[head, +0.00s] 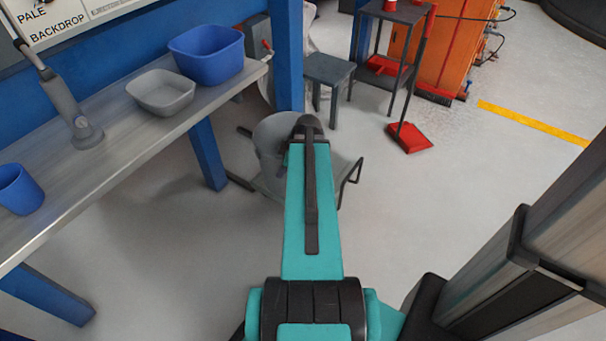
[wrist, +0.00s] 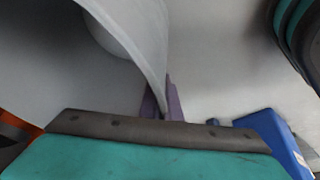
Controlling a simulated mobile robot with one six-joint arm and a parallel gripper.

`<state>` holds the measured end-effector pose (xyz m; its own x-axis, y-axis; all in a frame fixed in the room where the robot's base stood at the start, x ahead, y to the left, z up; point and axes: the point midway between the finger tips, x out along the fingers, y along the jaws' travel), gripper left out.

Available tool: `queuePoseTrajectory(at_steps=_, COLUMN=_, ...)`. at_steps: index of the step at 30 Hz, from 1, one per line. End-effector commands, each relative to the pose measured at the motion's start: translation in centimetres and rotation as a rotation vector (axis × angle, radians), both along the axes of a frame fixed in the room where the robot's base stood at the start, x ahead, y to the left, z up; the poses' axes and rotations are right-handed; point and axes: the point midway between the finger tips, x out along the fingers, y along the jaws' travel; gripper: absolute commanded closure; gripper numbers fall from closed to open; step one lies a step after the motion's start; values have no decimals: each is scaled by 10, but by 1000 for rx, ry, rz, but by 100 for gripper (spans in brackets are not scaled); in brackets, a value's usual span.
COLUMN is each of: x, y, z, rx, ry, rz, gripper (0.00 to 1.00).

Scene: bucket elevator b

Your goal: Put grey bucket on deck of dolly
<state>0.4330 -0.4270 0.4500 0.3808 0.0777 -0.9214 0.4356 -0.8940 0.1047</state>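The grey bucket (head: 272,131) is in the middle of the head view, partly hidden behind my arm. The dolly (head: 266,186) is a low grey platform with a dark tube handle, below and around the bucket in the picture. My arm covers part of its deck. I cannot tell whether the bucket touches the deck or hangs just above it. In the wrist view, the wall of the bucket (wrist: 142,38) runs down between the purple fingers of my gripper (wrist: 163,101). One finger is inside the bucket and one outside, close against the wall.
A workbench (head: 113,141) along the left holds a blue tub (head: 207,57), a grey basin (head: 160,93) and a blue cup (head: 17,190). A grey stool (head: 328,72) and a dark shelf stand (head: 393,49) are behind the dolly. A red dustpan (head: 409,139) lies on the floor. Floor to the right is clear.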

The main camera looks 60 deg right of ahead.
Motion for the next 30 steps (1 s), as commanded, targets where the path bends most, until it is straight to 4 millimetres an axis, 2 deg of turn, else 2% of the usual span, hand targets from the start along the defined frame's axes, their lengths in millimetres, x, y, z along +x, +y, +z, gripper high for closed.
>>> queuePoseTrajectory(at_steps=1, x=0, y=0, z=-10, rx=0, ry=0, rz=0, gripper=100)
queuePoseTrajectory(at_steps=9, x=0, y=0, z=-53, rx=1, ry=0, rz=0, gripper=100)
queuePoseTrajectory(at_steps=15, x=0, y=0, z=-79, rx=0, ry=1, rz=0, gripper=100)
queuePoseTrajectory(at_steps=30, x=-3, y=-1, z=-82, rx=-2, ry=0, rz=-2, gripper=100)
